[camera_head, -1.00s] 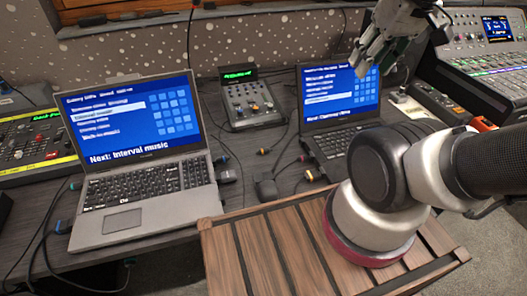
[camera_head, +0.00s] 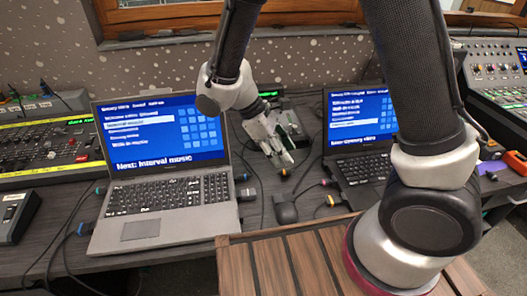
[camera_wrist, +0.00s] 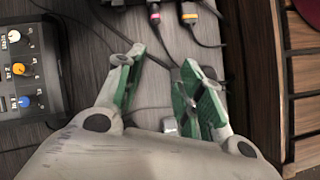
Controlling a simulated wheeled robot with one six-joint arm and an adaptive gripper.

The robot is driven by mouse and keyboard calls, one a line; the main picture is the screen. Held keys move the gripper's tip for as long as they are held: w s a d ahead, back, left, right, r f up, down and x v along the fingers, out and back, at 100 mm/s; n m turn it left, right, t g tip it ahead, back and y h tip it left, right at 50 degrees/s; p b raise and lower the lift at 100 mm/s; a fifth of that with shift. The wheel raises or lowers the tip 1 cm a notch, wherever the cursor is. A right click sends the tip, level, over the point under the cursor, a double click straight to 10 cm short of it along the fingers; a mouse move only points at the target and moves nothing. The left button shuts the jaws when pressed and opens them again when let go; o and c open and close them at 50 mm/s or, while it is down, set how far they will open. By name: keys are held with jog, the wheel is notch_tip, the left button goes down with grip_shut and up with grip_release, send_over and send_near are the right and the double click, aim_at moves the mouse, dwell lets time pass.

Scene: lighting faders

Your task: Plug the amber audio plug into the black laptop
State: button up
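The black laptop (camera_head: 362,170) stands open behind my arm, and its edge shows at the top of the wrist view. A small amber-tipped plug (camera_head: 284,173) lies on the desk left of that laptop, just below my gripper (camera_head: 284,158). Another plug with an amber band (camera_head: 333,200) is at the laptop's left side, beside a pink-banded plug (camera_head: 326,183). These two bands also show in the wrist view, amber (camera_wrist: 189,16) and pink (camera_wrist: 154,15). My gripper (camera_wrist: 160,72) is open, its green-padded fingers apart with nothing clearly held. I cannot tell how high it is above the desk.
A grey laptop (camera_head: 165,215) stands at left, with cables around it. A dark mouse (camera_head: 285,212) lies in front of my gripper. A slatted wooden surface (camera_head: 270,265) is in front.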

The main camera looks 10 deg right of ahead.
aim_at(279, 176)
jog(key=w+a+f+n+t, duration=0.2)
jog(key=w+a+f+n, duration=0.2)
jog(key=w+n, duration=0.1)
jog(key=shift+h, duration=0.4)
jog(key=shift+x, duration=4.5)
jog(key=shift+d+r, duration=0.1)
grip_shut()
jog(key=shift+r, duration=2.55)
